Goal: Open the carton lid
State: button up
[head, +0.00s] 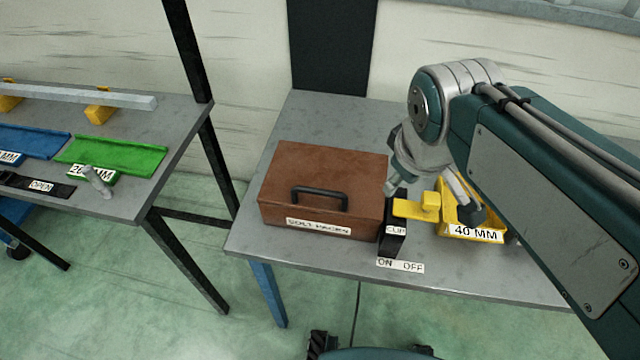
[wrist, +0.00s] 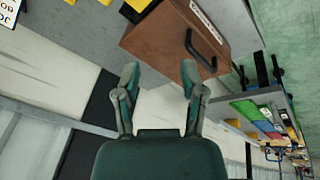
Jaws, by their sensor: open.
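The carton is a brown box (head: 322,180) with a black handle (head: 319,197) and a white label on its front. It stands on the grey table, and its top looks closed. It also shows in the wrist view as a tilted brown box (wrist: 160,38) with its handle (wrist: 200,50). My gripper (wrist: 160,75) is open, with its two fingers apart and nothing seen between them. In the head view my arm comes in from the right, and the gripper is by the carton's right side, apart from the handle. Part of the gripper is hard to make out there.
A second table at the left holds blue and green (head: 110,155) trays. The table's front left is clear.

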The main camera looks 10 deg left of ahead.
aim_at(319, 190)
jog(key=w+a+f+n+g, duration=0.1)
jog(key=w+a+n+g, duration=0.15)
jog(key=a+n, duration=0.9)
jog(key=w+f+m, duration=0.1)
jog(key=f, duration=0.2)
jog(key=a+f, duration=0.1)
jog(key=f, duration=0.3)
jog(key=w+f+m+t, duration=0.1)
jog(key=f, duration=0.2)
jog(key=shift+w+a+f+m+h, duration=0.3)
jog(key=shift+a+f+m+h, duration=0.05)
jog(key=shift+h, duration=0.05)
grip_shut()
